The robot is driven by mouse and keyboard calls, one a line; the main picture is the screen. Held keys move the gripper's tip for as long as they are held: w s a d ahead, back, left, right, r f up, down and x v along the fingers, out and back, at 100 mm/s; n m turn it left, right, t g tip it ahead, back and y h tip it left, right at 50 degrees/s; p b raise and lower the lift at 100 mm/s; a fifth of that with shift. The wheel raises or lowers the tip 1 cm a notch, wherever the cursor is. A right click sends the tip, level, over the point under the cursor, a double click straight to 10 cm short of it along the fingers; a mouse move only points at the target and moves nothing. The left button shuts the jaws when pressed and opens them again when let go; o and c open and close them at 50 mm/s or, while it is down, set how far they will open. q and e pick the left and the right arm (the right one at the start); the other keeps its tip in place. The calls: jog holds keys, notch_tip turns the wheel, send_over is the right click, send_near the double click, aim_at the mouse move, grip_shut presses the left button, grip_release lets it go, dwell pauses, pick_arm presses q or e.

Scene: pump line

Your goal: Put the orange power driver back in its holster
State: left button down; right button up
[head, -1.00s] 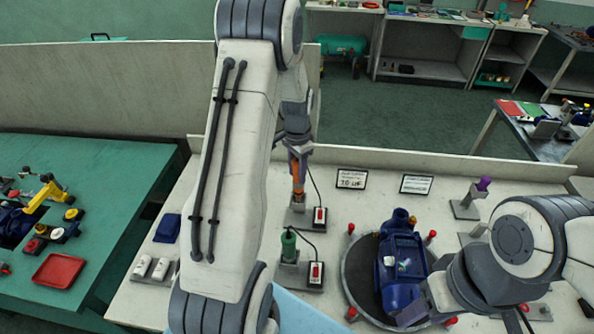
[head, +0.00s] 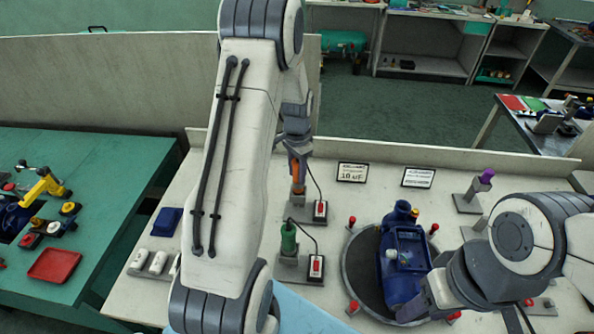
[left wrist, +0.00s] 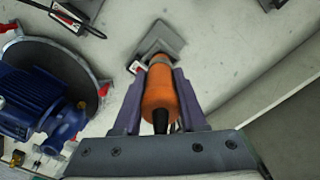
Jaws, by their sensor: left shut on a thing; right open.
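The orange power driver (head: 297,174) is upright, nose down, in my left gripper (head: 298,158), over the grey holster (head: 299,204) on the bench. In the left wrist view the purple-grey fingers close on both sides of the orange driver body (left wrist: 160,98); the grey holster (left wrist: 160,40) shows just beyond it. The driver's lower end meets or nearly meets the holster; I cannot tell how far it is in. My right gripper (head: 412,312) is low beside the blue pump (head: 404,262), its fingers mostly hidden by my arm.
A green driver (head: 289,238) stands in a similar holder in front of the orange one's holster. The pump is on a round dark turntable (head: 362,263) with red pegs. Two sign cards (head: 352,172) stand behind. A blue block (head: 167,221) lies left of my left arm.

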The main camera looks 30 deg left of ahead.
aim_at(297, 161)
pick_arm(q)
jog(key=shift+f+b, duration=0.65)
jog(key=shift+f, duration=0.45)
jog(key=shift+c, duration=1.9)
grip_release()
jog(key=shift+r, duration=0.1)
jog(key=shift+r+p, duration=2.55)
jog(key=shift+r, duration=0.45)
